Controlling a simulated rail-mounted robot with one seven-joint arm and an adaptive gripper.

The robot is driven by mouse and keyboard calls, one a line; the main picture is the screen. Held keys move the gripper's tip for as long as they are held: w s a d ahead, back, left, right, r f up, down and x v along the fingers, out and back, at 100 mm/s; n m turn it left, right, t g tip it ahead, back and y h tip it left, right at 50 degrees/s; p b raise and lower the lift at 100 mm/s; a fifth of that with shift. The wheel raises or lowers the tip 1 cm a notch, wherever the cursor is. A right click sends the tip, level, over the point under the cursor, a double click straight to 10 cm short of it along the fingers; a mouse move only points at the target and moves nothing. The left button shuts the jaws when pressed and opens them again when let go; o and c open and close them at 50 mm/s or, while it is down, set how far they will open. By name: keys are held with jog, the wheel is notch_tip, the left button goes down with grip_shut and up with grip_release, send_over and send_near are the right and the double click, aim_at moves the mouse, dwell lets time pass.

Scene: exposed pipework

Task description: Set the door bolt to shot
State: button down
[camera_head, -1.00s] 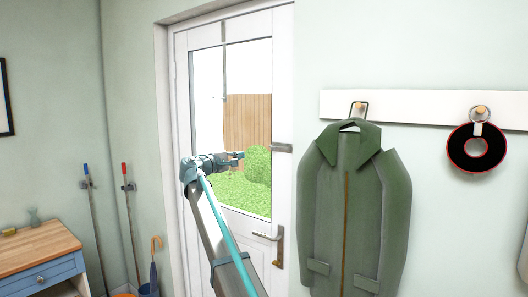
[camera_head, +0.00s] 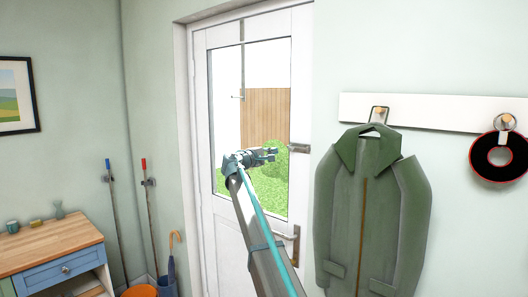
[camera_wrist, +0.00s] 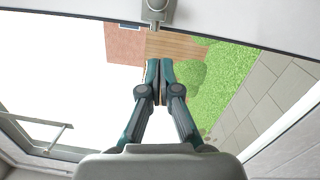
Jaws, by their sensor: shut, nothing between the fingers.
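The grey metal door bolt (camera_head: 299,148) sits on the right edge of the white door, beside the glass. In the wrist view a grey fitting (camera_wrist: 155,12) at the top edge, with a rounded knob end, appears to be the same bolt. My gripper (camera_head: 272,154) is in front of the glass, just left of the bolt and apart from it. In the wrist view my gripper (camera_wrist: 160,66) has its fingertips together, empty, pointing toward the fitting. Whether the bolt is shot or drawn, I cannot tell.
The white door (camera_head: 224,230) has a lever handle (camera_head: 290,238) low on its right, partly behind my arm. A thin vertical rod (camera_head: 242,60) runs down the glass. A green coat (camera_head: 370,220) hangs to the right. A wooden-topped cabinet (camera_head: 50,245) stands left.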

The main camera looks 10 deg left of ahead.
aim_at(298, 149)
jog(key=d, duration=0.1)
jog(key=d+p, duration=0.1)
jog(key=d, duration=0.2)
jog(key=shift+s+r+p, duration=0.35)
jog(key=shift+p, duration=0.05)
jog(key=d, duration=0.1)
jog(key=s+d, duration=0.1)
jog(key=s+d+b, duration=0.1)
jog(key=shift+d, duration=0.35)
